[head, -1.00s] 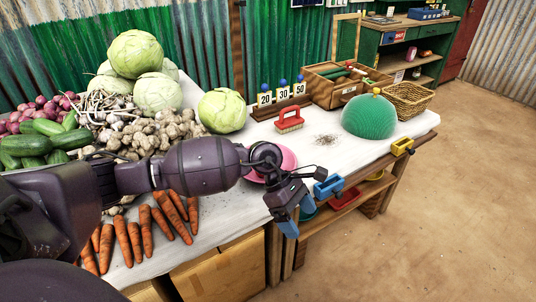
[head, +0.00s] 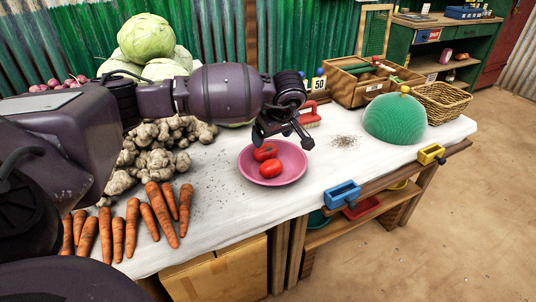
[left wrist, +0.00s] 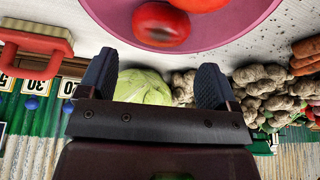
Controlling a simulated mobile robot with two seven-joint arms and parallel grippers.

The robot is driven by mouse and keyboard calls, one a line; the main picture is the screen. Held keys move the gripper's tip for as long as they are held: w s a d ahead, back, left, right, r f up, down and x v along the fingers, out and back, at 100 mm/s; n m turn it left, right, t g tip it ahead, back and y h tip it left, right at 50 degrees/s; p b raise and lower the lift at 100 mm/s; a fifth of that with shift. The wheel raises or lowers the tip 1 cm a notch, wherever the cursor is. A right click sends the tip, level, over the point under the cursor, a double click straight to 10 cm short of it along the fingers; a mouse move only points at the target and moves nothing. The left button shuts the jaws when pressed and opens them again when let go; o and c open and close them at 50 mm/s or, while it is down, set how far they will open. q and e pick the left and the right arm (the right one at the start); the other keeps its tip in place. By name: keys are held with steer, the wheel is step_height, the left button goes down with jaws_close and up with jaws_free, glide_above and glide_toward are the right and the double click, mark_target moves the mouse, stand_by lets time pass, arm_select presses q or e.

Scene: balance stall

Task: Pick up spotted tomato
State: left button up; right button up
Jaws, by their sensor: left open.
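A pink plate (head: 292,179) on the white table holds two red tomatoes. The spotted tomato (left wrist: 160,25) shows a dark patch in the left wrist view, at the plate's edge nearest the cabbage. In the head view it appears to be the rear tomato (head: 264,153), partly below my gripper; its spot is unclear there. The plain-looking tomato (head: 270,169) lies in front of it, and is cut off at the top of the left wrist view (left wrist: 200,3). My left gripper (head: 282,137) is open and empty, above the plate's back edge, apart from both tomatoes. My right gripper is out of view.
A red brush (head: 309,117) stands behind the plate to the right. Ginger roots (head: 150,150) and carrots (head: 160,212) lie left. A green dome (head: 394,119) is at the right. A blue holder (head: 342,195) sits on the table's front edge. Table right of the plate is mostly clear.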

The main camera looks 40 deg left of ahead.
mark_target(266, 147)
arm_select(q)
steer(key=b+x, duration=0.1)
steer(key=x, duration=0.6)
steer(key=shift+s+b, duration=0.1)
steer(key=shift+b, duration=0.25)
steer(key=shift+r, duration=0.1)
steer(key=c, duration=0.5)
